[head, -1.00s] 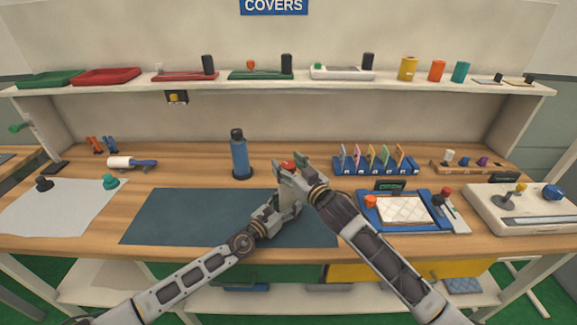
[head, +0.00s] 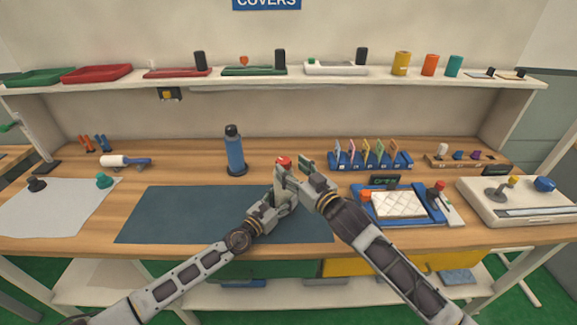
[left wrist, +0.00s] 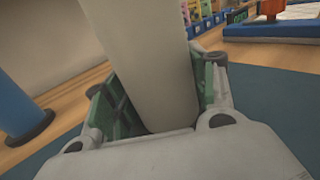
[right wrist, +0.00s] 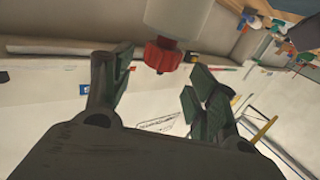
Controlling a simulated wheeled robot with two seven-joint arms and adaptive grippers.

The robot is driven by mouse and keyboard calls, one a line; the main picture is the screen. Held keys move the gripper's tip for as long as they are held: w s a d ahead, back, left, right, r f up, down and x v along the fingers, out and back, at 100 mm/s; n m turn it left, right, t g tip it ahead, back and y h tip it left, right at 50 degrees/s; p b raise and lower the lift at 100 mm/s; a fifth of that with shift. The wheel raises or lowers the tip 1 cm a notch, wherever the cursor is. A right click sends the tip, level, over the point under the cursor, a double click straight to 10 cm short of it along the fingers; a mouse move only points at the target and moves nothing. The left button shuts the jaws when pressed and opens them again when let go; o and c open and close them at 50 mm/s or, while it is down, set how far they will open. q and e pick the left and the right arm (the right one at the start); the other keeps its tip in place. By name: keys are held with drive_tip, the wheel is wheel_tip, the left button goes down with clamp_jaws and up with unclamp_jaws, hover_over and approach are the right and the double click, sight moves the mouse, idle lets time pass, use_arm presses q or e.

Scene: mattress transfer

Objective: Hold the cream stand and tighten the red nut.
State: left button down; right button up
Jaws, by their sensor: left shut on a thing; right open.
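The cream stand (left wrist: 155,55) is a pale round post, mostly hidden by my grippers in the head view. My left gripper (left wrist: 165,100) is shut on it, with green-padded fingers on both sides. The red nut (right wrist: 162,55) is a ridged knob at the end of the stand; it also shows in the head view (head: 284,161). My right gripper (right wrist: 160,78) is open and empty of any hold. In the right wrist view the nut lies around the mouth of its spread fingers. I cannot tell whether a finger touches it.
The grippers are above the dark blue mat (head: 190,214). A blue bottle (head: 235,152) stands behind to the left. A blue card rack (head: 370,160) and a blue tray with a quilted pad (head: 396,204) are to the right. The mat's left part is clear.

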drive_tip(key=v, duration=0.7)
idle(0.3)
idle(0.3)
use_arm(q)
drive_tip(key=shift+c, duration=2)
unclamp_jaws()
drive_tip(key=shift+s, duration=0.1)
drive_tip(key=shift+v, duration=5.6)
drive_tip(key=shift+s+a, duration=0.15)
drive_tip(key=shift+a, duration=0.05)
